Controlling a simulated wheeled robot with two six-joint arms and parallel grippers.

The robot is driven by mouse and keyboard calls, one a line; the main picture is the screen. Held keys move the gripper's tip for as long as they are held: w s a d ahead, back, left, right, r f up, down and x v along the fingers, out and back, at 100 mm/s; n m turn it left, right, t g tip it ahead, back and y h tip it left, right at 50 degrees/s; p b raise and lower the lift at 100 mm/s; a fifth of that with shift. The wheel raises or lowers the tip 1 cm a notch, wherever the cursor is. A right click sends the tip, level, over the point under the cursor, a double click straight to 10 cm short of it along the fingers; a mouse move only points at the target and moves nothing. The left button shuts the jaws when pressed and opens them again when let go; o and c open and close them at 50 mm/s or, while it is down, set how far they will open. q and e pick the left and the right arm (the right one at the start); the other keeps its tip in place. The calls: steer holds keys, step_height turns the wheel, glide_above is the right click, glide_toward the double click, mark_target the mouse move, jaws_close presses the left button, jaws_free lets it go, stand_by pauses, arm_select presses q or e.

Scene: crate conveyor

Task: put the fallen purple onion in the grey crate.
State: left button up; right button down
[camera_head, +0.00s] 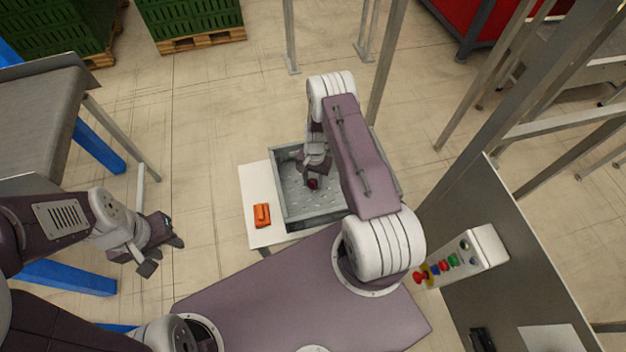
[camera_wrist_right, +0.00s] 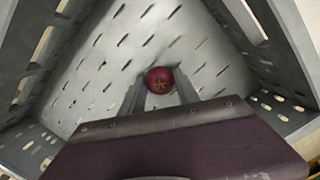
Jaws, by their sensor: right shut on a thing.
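The purple onion (camera_head: 313,184) is a small dark round thing inside the outline of the grey crate (camera_head: 276,190) in the head view. In the right wrist view the onion (camera_wrist_right: 159,80) sits between the fingertips of my right gripper (camera_wrist_right: 160,92). My right gripper (camera_head: 314,176) is shut on it, over the crate's slotted floor. The crate's walls (camera_wrist_right: 60,50) rise around it in the wrist view. I cannot tell whether the onion touches the floor. My left gripper (camera_head: 163,254) is open and empty, left of the crate. My right arm hides the crate's right part.
The crate stands on a white-topped stand (camera_head: 252,182) with an orange object (camera_head: 262,215) on its left side. A conveyor (camera_head: 40,120) is at the left. A button panel (camera_head: 460,258) is at the right. Green crates (camera_head: 190,18) on pallets stand at the back.

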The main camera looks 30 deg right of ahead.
steer(key=c, duration=0.9)
jaws_free()
steer(key=shift+f, duration=0.1)
step_height(320, 180, up, 12)
steer(key=d, duration=0.1)
steer(key=s+a+r+n, duration=0.3)
steer(key=s+r, duration=0.1)
steer(key=r, duration=0.1)
steer(key=s+a+r+n+t, duration=0.1)
steer(key=s+a+r+n, duration=0.1)
steer(key=s+r, duration=0.3)
steer(key=s+a+r+n+t, duration=0.1)
steer(key=s+a+r+n, duration=0.2)
steer(key=r, duration=0.3)
steer(key=shift+s+a+n+h, duration=0.4)
steer(key=shift+s+n, duration=0.1)
steer(key=shift+s, duration=0.2)
